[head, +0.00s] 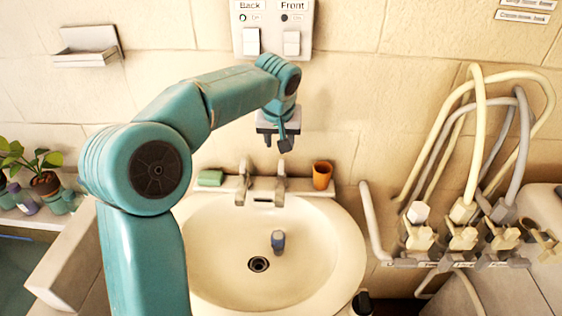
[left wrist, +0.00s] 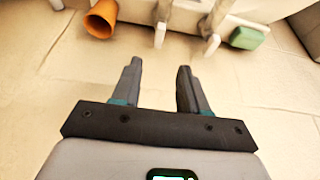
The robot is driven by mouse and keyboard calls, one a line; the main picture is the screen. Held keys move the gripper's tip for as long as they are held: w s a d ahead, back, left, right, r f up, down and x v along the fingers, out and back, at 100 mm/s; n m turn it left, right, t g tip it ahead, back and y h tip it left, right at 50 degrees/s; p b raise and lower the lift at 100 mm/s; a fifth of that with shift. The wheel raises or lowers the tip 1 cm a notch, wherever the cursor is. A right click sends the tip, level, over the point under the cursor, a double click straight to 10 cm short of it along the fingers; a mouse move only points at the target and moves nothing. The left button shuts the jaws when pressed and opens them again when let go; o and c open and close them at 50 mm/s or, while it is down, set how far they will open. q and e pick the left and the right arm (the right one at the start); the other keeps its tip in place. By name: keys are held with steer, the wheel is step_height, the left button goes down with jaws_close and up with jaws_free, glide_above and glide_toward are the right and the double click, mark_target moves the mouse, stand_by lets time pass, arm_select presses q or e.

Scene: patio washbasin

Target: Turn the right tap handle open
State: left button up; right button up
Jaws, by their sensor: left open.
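The washbasin (head: 340,235) has two pale tap handles at its back edge. The right tap handle (head: 281,180) is nearer the orange cup, and the left tap handle (head: 243,180) is nearer the green soap. My left gripper (head: 278,143) hangs above and behind the right handle, apart from it, with its fingers open and empty. In the left wrist view the scene is turned round. There the right handle (left wrist: 160,22) lies beyond the gap between my open fingertips (left wrist: 160,66), and the left handle (left wrist: 211,32) is to its right. My right gripper is not in view.
The orange cup (head: 322,175) stands close right of the right handle; the green soap (head: 210,178) lies left. A small grey-blue object (head: 278,241) is in the basin near the drain (head: 258,264). A switch panel (head: 273,28) is on the wall above. Hoses (head: 476,130) fill the right.

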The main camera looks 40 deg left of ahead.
mark_target(281, 166)
arm_select(q)
steer(key=p+x, duration=0.1)
steer(key=x, duration=1.2)
steer(key=shift+f, duration=0.15)
jaws_close()
